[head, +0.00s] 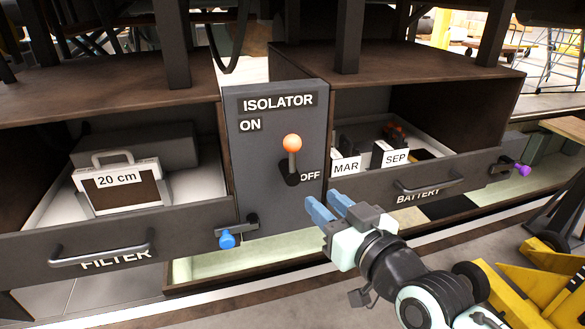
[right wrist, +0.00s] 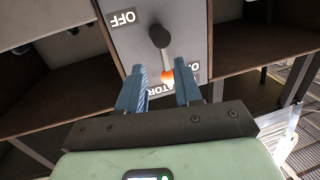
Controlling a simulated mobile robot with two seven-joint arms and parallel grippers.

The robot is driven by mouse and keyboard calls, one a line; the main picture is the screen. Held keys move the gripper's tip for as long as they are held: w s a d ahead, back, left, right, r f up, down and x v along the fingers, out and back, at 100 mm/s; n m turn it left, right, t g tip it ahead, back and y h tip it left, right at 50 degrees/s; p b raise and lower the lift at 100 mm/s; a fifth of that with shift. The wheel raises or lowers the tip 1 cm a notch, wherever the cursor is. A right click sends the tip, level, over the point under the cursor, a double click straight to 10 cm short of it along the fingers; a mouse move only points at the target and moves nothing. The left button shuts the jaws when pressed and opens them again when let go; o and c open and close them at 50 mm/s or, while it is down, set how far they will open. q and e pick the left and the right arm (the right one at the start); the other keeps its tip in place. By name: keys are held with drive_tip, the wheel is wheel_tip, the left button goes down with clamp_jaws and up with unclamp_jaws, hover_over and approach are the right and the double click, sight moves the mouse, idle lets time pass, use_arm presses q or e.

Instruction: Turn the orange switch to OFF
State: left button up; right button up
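The orange switch (head: 292,143) is a ball-topped lever on the grey ISOLATOR panel (head: 270,205). Its lever points up from a dark base, with the ON label (head: 251,125) to its upper left and the OFF label (head: 309,176) to its lower right. My right gripper (head: 325,201) is open and empty, below and right of the lever. In the right wrist view the panel is upside down, and the orange ball (right wrist: 168,78) appears between the open blue fingers (right wrist: 160,72), apparently beyond them. My left gripper is not in view.
An open FILTER drawer (head: 185,222) with a blue latch (head: 227,240) is left of the panel. An open BATTERY drawer (head: 465,174) with MAR and SEP boxes and a purple latch (head: 523,170) is right. Yellow equipment (head: 510,285) stands at lower right.

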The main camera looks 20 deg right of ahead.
sight(294, 161)
drive_tip(key=shift+t, duration=0.4)
drive_tip(key=w+a+r+p, duration=0.1)
drive_tip(key=w, duration=0.2)
drive_tip(key=w+r+p, duration=0.1)
drive_tip(key=w+p, duration=0.1)
drive_tip(key=w, duration=0.1)
drive_tip(key=w+a+r+p, duration=0.1)
drive_tip(key=w, duration=0.3)
drive_tip(key=shift+a+r, duration=0.1)
drive_tip(key=shift+a, duration=0.25)
drive_tip(key=shift+w+a+p, duration=0.1)
drive_tip(key=shift+w+p, duration=0.4)
drive_tip(key=shift+w, duration=0.15)
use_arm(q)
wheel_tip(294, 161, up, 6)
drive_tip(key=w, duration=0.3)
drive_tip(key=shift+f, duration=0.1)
use_arm(e)
drive_tip(key=shift+s, duration=0.1)
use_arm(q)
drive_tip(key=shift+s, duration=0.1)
use_arm(e)
clamp_jaws()
